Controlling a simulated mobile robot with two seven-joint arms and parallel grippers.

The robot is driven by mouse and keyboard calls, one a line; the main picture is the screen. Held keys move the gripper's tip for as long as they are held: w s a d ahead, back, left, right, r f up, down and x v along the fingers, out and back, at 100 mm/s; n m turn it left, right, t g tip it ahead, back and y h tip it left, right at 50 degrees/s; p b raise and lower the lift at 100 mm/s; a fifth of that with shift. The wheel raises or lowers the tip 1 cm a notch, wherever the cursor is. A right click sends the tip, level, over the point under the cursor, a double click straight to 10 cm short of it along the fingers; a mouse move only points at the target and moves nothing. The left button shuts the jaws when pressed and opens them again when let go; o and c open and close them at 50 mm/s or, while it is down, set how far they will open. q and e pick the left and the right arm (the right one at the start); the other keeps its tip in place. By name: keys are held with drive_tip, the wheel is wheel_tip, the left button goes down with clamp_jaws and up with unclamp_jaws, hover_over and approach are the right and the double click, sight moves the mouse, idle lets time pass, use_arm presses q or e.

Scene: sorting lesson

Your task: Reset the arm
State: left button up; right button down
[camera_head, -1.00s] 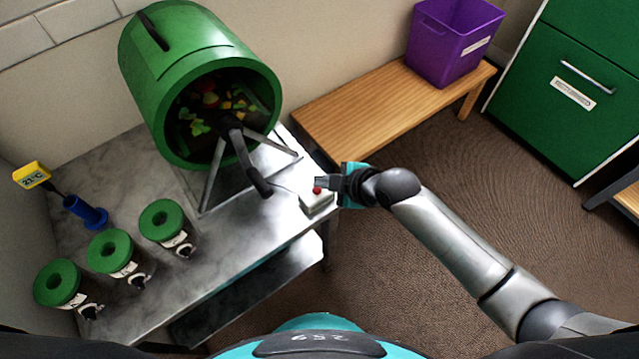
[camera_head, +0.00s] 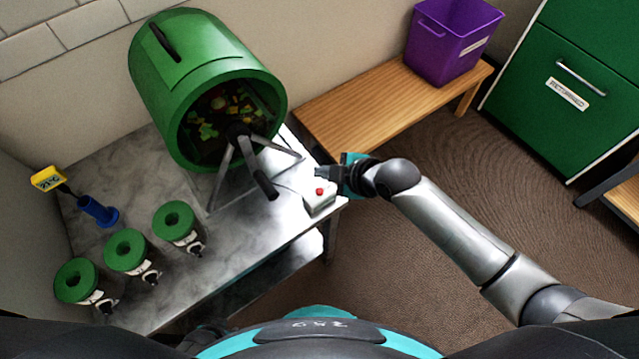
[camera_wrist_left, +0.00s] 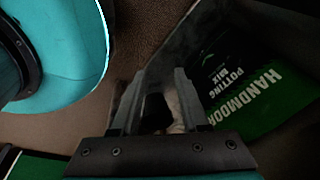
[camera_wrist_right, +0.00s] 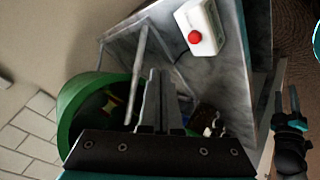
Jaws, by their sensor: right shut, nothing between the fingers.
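My right arm comes in from the right in the head view. Its gripper (camera_head: 324,178) is shut and empty, just above and behind the white box (camera_head: 323,205) with the red button (camera_head: 319,191). In the right wrist view the shut fingers (camera_wrist_right: 160,98) point toward the table, apart from the box (camera_wrist_right: 212,38) and its button (camera_wrist_right: 194,37). My left gripper (camera_wrist_left: 156,100) shows in its own wrist view, with its fingers apart and nothing clearly held between them. It cannot be made out in the head view.
A green drum (camera_head: 190,65) with colourful scraps stands on the metal table (camera_head: 245,225), its black crank handle (camera_head: 266,184) toward me. Several green-lidded jars stand left, near a blue holder (camera_head: 97,212). A wooden bench (camera_head: 375,105) carries a purple bin (camera_head: 445,50). Open floor lies right.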

use_arm(q)
drive_tip(key=shift+s+d+f, duration=0.1)
drive_tip(key=shift+s+d, duration=0.6)
drive_tip(key=shift+s, duration=0.1)
